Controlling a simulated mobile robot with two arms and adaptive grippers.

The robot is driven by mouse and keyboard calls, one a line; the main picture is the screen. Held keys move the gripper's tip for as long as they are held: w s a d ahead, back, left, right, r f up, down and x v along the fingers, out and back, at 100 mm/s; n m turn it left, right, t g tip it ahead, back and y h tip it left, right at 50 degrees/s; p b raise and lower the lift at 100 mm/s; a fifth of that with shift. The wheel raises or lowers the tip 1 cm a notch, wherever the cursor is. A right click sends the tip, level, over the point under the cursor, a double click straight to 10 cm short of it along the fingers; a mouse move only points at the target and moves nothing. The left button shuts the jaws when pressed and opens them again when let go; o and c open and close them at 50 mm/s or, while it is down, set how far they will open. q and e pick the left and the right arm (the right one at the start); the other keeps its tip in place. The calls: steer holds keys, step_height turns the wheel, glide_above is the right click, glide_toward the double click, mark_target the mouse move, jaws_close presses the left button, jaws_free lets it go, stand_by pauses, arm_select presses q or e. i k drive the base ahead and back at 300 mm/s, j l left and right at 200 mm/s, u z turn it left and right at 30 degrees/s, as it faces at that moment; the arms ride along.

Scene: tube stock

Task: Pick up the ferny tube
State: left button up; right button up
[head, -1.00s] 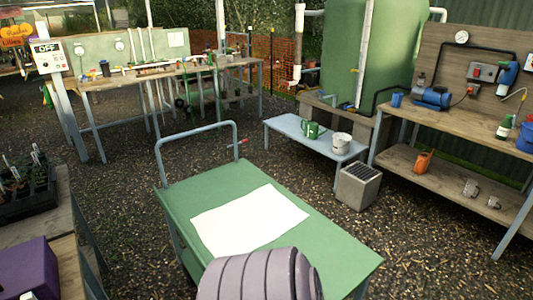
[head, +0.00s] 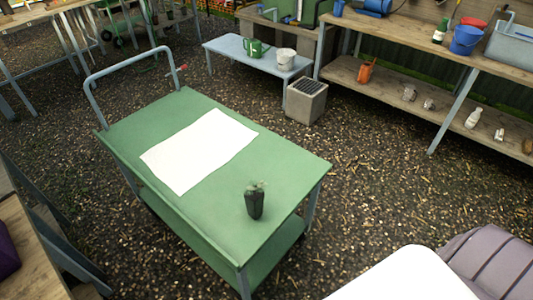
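A small dark tube pot (head: 254,205) with a short green sprig on top stands upright on the green cart top (head: 285,170), near its front right corner. It is the only tube on the cart; its leaves are too small to tell clearly as ferny. Neither of my grippers is in view. Part of my own arm, white and grey-mauve, fills the bottom right corner, apart from the tube in the picture.
A white sheet (head: 198,150) lies on the cart beside the tube. The cart has a blue-grey handle (head: 90,83) at its far left. A wooden bench (head: 12,235) stands at lower left. Shelves (head: 400,95) stand at upper right. Gravel right of the cart is free.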

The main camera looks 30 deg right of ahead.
mark_target(254, 195)
steer(key=z, duration=0.75)
